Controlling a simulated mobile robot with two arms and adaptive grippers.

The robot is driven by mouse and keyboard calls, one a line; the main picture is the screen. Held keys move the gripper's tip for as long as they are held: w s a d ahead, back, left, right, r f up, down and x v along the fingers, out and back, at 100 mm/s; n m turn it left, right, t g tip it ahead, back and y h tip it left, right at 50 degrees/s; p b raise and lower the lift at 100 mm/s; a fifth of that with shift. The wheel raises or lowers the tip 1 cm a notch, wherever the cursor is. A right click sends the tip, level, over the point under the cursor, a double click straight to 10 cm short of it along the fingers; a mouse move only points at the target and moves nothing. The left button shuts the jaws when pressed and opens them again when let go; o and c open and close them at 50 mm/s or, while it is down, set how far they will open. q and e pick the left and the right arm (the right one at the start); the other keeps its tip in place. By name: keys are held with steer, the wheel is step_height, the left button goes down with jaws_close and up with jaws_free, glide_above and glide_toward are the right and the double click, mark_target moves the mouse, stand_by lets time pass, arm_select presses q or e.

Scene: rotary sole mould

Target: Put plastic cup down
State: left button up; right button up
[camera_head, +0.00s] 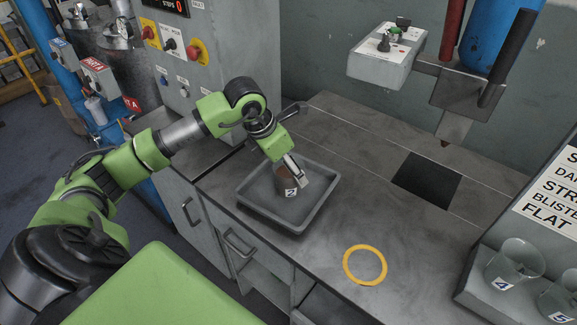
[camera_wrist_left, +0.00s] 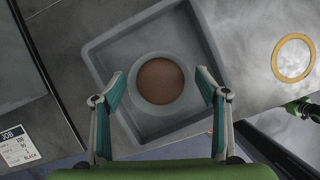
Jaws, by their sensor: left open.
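The plastic cup (camera_head: 287,184) stands upright in the grey tray (camera_head: 317,207), with brown contents and a number label, apparently 2, on its side. In the left wrist view the cup (camera_wrist_left: 160,81) is seen from above, its pale round rim around the brown contents, in the tray (camera_wrist_left: 100,48). My left gripper (camera_head: 297,172) is at the cup and partly covers it in the head view. In the wrist view the left gripper (camera_wrist_left: 160,76) is open, with one finger on each side of the cup and visible gaps to the rim. My right gripper is not seen.
A yellow ring (camera_head: 365,284) marks the bench (camera_head: 330,245) right of the tray. A square dark opening (camera_head: 427,180) lies further back. Clear cups labelled 4 (camera_head: 514,262) and 5 (camera_head: 560,298) stand at the right. A control cabinet (camera_head: 210,65) stands behind my left arm.

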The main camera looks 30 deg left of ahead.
arm_select(q)
steer(key=shift+s+a+r+b, duration=0.1)
steer(key=shift+r+b, duration=0.2)
steer(key=shift+r, duration=0.1)
steer(key=b+v, duration=0.2)
steer(key=v, duration=0.9)
steer(key=shift+s, duration=0.15)
